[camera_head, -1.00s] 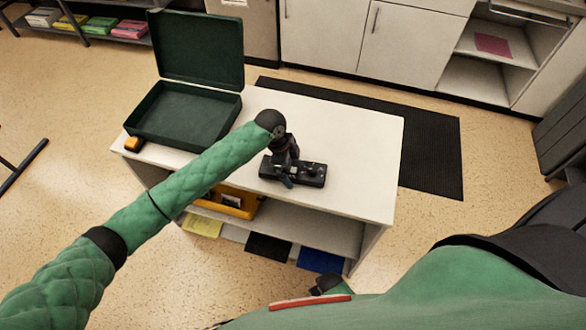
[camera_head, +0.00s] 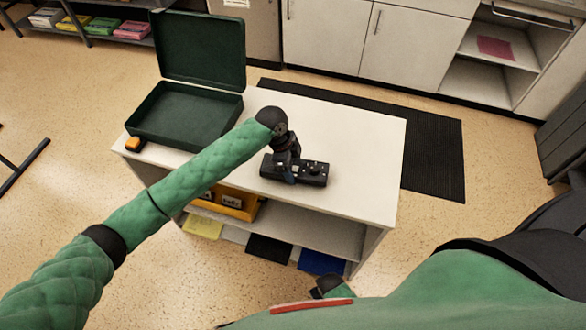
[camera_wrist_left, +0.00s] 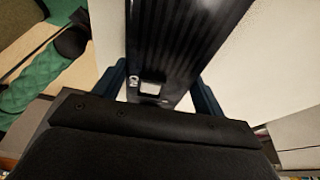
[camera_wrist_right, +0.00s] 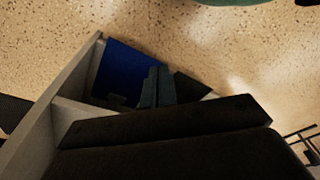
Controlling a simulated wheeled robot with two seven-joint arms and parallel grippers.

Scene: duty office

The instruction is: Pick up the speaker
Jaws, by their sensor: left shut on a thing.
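The speaker (camera_head: 312,175) is a long black box with small knobs or buttons on its top face. It is at the white tabletop near the middle of the head view; I cannot tell whether it touches the top. My left gripper (camera_head: 291,178) comes down over it and is shut on it. In the left wrist view the speaker (camera_wrist_left: 180,45) shows a ribbed black face between the blue fingers (camera_wrist_left: 160,88). My right gripper (camera_wrist_right: 158,88) is empty, with its fingers together, low in front of the table's shelf.
An open dark green case (camera_head: 185,118) stands on the left of the white table (camera_head: 350,130), with a small orange-and-black item (camera_head: 135,144) beside it. The tabletop right of the speaker is clear. A yellow bin (camera_head: 235,205) and several folders lie on the shelf below.

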